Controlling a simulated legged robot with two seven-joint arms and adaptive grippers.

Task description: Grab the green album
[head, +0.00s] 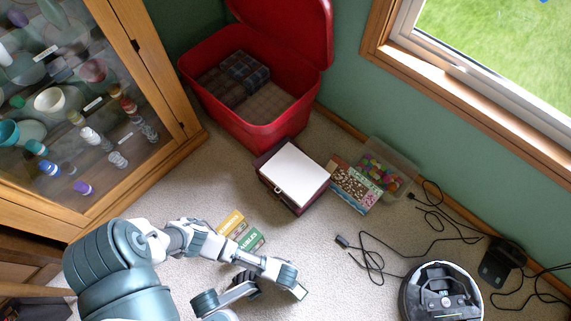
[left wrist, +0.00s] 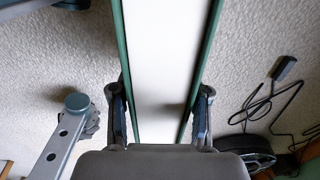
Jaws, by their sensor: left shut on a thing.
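The green album (left wrist: 165,70) is between the two fingers of my left gripper (left wrist: 160,118) in the left wrist view. It shows a white page edge between two green covers. The fingers press on both covers, so the gripper is shut on it. In the head view, my left gripper (head: 292,284) is low at the bottom middle, and a small green-rimmed white part of the album (head: 300,292) shows at its tip. The rest of the album is hidden by the gripper. My right gripper is not in view.
A yellow box (head: 231,222) and a green box (head: 250,240) lie behind my left forearm. A red bin (head: 262,135) stands open at the back. A white-topped case (head: 294,176), a clear tub (head: 388,165), cables (head: 372,258) and a robot vacuum (head: 440,294) are on the carpet.

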